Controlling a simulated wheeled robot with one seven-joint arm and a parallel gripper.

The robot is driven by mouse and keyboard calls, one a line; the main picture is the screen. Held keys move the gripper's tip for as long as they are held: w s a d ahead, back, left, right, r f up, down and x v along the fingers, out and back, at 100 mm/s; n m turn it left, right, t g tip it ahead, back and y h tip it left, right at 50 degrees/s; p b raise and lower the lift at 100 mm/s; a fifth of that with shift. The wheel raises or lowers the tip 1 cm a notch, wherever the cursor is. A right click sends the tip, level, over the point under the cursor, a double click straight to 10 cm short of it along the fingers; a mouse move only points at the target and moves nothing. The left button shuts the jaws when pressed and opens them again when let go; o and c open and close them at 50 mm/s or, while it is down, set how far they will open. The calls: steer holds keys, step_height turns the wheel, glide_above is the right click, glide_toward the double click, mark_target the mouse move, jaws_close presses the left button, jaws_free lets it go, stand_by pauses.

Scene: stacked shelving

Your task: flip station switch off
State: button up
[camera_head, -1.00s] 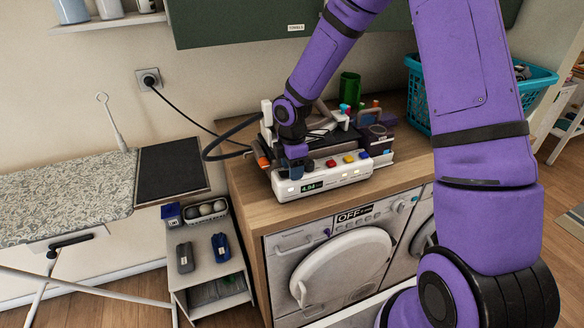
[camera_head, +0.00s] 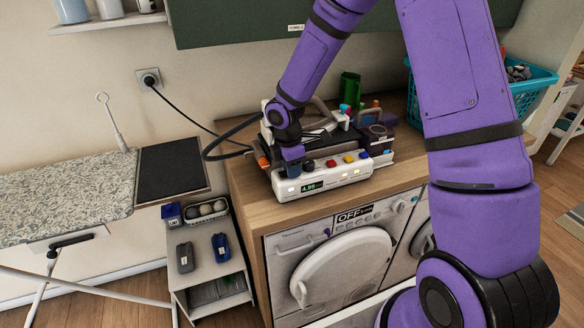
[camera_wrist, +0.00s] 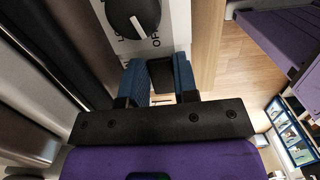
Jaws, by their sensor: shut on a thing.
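The white station (camera_head: 325,178) sits on the wooden top, with a lit display reading about 4.95 and coloured buttons along its upper face. My gripper (camera_head: 293,165) points down at the station's left end. In the wrist view, the blue fingers of my gripper (camera_wrist: 160,75) are shut on a small black switch piece (camera_wrist: 161,73) at the station's edge. Just beyond it is a black rotary knob (camera_wrist: 132,18) with a white pointer and partly hidden lettering, including "OFF". The fingers hide most of the switch in the head view.
Behind the station stand dark equipment, a green cup (camera_head: 349,89) and a thick black cable (camera_head: 222,140). A teal basket (camera_head: 532,86) is at the right. A washer (camera_head: 335,262) is below. The ironing board (camera_head: 65,195) and a small shelf unit (camera_head: 208,235) are at the left.

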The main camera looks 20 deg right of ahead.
steer(key=shift+s+a+r+h, duration=0.1)
steer(key=shift+a+h, duration=0.1)
steer(key=shift+h, duration=0.65)
steer(key=shift+a+h, duration=0.15)
steer(key=shift+h, duration=0.7)
steer(key=o, duration=0.9)
steer(key=shift+r, duration=0.15)
steer(key=v, duration=1)
steer(key=shift+a+r, duration=0.25)
